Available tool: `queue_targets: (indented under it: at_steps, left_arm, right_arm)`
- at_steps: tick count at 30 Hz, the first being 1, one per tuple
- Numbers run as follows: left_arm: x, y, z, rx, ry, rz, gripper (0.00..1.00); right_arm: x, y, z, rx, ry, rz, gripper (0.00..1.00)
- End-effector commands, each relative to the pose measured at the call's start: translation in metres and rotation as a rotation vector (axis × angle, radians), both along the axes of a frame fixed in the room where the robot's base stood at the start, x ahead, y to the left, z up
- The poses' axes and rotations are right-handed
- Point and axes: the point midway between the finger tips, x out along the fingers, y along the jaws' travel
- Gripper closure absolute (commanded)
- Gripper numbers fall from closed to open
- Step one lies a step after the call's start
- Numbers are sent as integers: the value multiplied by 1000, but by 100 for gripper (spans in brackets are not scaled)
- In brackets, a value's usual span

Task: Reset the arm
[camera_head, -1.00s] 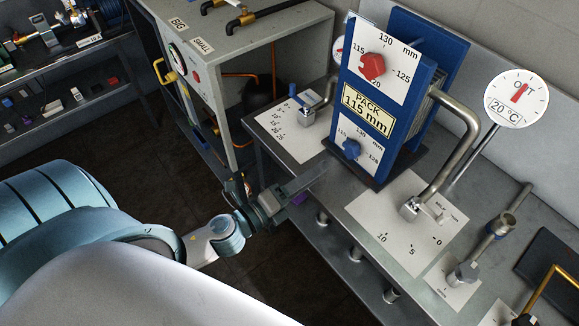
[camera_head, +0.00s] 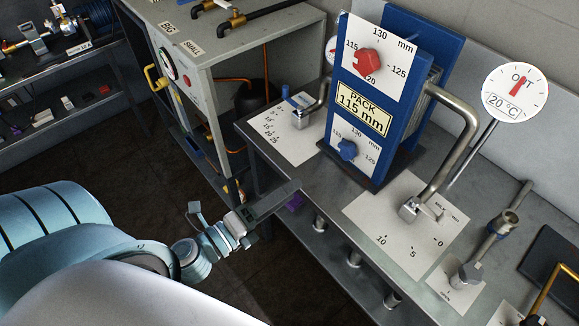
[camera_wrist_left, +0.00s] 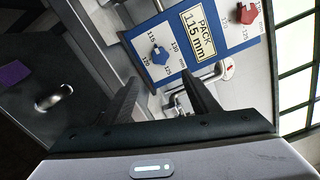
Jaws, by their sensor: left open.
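My left arm comes in from the left in the head view. My left gripper (camera_head: 278,198) is beside the front left edge of the metal bench (camera_head: 312,172), with nothing seen between its fingers. In the left wrist view the two dark fingers (camera_wrist_left: 163,98) stand apart, and the blue pack with its "PACK 115 mm" label (camera_wrist_left: 198,32) shows beyond them. The blue pack (camera_head: 391,85) stands upright on the bench, to the right of the gripper. It bears a red knob (camera_head: 369,61) above and a blue knob (camera_head: 347,150) below. My right gripper is not in view.
A grey cabinet (camera_head: 250,38) with a yellow handle (camera_head: 155,78) stands behind. Bent steel pipes (camera_head: 462,128) and a round dial (camera_head: 515,93) rise from the bench at right. Pipe stubs (camera_head: 354,259) sit below the bench edge. Dark floor lies left of the bench.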

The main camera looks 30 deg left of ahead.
Motion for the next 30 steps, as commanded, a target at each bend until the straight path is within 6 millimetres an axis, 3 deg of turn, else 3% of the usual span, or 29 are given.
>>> queue_targets:
  at_steps: [8,11,14,17,20,26,30]
  left_arm:
    - [0,0,-2,-2,3,2,45]
    - [2,3,-11,-14,24,11,45]
    - [6,9,-33,-41,69,31,45]
    - [11,19,-69,-88,144,68,45]
    - [15,33,-119,-156,246,124,45]
    - [5,62,-240,-337,487,281,45]
    - [-18,78,-324,-476,654,413,45]
  right_arm:
    - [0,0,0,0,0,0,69]
    - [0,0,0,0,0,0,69]
    - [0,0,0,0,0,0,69]
    - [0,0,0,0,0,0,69]
    - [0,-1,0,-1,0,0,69]
    - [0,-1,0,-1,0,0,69]
    - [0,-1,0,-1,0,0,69]
